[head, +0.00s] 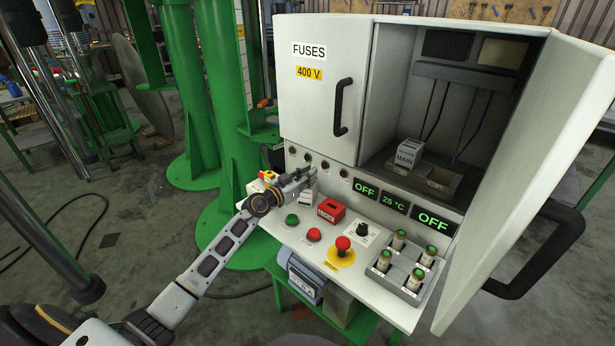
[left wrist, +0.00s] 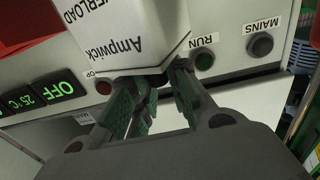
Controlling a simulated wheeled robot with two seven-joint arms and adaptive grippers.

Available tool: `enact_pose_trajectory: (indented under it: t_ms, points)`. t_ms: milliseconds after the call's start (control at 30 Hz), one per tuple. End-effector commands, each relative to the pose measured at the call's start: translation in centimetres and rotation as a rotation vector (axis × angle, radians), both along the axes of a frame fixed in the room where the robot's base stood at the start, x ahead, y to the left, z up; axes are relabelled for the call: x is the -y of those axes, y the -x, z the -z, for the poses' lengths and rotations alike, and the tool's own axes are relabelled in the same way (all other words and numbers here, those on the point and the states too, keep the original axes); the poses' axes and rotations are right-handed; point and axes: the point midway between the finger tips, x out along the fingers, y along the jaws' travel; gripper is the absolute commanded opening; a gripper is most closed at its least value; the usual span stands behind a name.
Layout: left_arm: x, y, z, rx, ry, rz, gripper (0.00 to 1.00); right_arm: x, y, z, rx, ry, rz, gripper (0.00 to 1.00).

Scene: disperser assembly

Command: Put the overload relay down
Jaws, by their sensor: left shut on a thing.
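The overload relay (left wrist: 125,35) is a pale box with dark lettering reading "OVERLOAD" and "Ampwick", upside down in the left wrist view. My left gripper (left wrist: 160,90) is shut on its near end, with the dark ribbed fingers on either side. In the head view my left gripper (head: 300,176) is over the left part of the control desk, close to the upright panel with small lamps. A small pale block shows just below the fingers there, but I cannot tell its edges well. My right gripper is not in view.
The open cabinet (head: 315,110) holds a MAIN block (head: 408,152) beside empty-looking bays (head: 440,180). The desk carries a red LOCK box (head: 330,211), a red emergency button (head: 342,244) and a grey tray (head: 400,290) of several green-topped cylinders. The open right door (head: 535,180) borders the desk.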

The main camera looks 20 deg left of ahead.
Motion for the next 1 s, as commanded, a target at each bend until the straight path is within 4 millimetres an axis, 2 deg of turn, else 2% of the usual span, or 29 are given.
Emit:
enact_pose_trajectory:
  t_ms: [233, 267, 400, 1000]
  points:
    - [-0.03, -0.02, 0.07, 0.002, 0.002, -0.001, 0.0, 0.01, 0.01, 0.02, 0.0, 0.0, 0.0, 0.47]
    - [-0.01, 0.0, 0.19, 0.0, 0.001, 0.0, 0.2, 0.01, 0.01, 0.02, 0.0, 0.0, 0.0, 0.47]
    - [-0.01, 0.01, 0.19, 0.0, 0.001, 0.0, 0.38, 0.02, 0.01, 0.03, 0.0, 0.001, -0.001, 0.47]
    - [-0.13, 0.36, -0.02, 0.0, 0.0, 0.0, 0.39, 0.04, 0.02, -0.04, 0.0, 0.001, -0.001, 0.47]
